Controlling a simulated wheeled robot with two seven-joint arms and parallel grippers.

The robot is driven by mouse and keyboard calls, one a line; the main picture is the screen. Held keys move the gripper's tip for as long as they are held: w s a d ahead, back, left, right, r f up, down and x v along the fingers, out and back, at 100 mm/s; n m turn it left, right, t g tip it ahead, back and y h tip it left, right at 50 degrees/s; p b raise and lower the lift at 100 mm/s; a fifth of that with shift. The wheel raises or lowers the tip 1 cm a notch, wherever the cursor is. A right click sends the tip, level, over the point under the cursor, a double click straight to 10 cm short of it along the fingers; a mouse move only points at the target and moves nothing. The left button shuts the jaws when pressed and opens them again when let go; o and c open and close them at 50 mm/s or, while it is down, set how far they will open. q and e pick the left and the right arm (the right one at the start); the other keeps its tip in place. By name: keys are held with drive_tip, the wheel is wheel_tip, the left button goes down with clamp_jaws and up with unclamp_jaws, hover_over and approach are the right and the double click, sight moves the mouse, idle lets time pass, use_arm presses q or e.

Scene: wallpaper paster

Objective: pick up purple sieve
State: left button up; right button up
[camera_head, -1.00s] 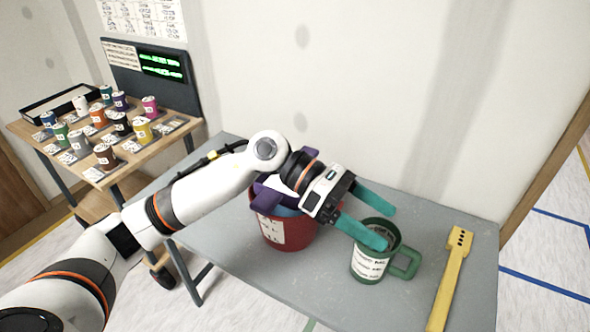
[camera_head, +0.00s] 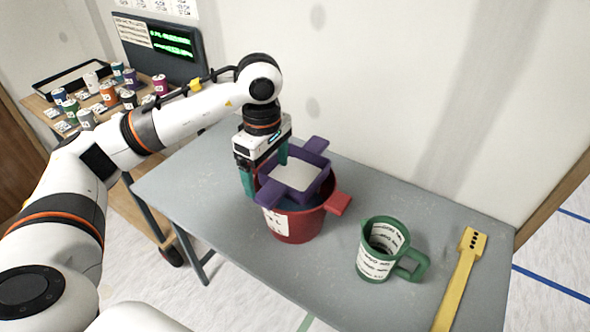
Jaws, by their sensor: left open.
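The purple sieve (camera_head: 321,187) sits on top of a red bucket (camera_head: 296,228), with a whitish sheet or mesh in its middle and purple handles sticking out. One handle points up and right, another down and left. My left gripper (camera_head: 266,178) points down at the left side of the sieve. Its teal fingers are open, one in front near the bucket's left rim and one behind by the sieve's back-left side. Whether they touch the sieve I cannot tell. My right gripper is out of view.
A green measuring jug (camera_head: 372,264) and a yellow paddle (camera_head: 457,285) stand and lie to the right on the grey table (camera_head: 220,225). A red handle (camera_head: 338,203) juts right from the bucket. A wooden table with several small cans (camera_head: 109,94) is at the left.

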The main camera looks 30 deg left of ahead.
sight(271, 191)
use_arm(q)
drive_tip(key=shift+w+f+p, duration=0.2)
drive_tip(key=shift+f+p, duration=0.25)
drive_tip(key=shift+f, duration=1.05)
drive_tip(key=shift+w+f+p, duration=0.2)
drive_tip(key=shift+f+p, duration=0.2)
drive_tip(key=shift+f, duration=1.05)
drive_tip(key=c, duration=1.2)
drive_tip(key=shift+o, duration=0.2)
drive_tip(key=shift+r, duration=0.1)
wheel_tip(271, 191, up, 10)
drive_tip(key=b, duration=0.2)
drive_tip(key=shift+f+b, duration=2.95)
drive_tip(key=shift+f, duration=0.4)
drive_tip(key=shift+a, duration=0.1)
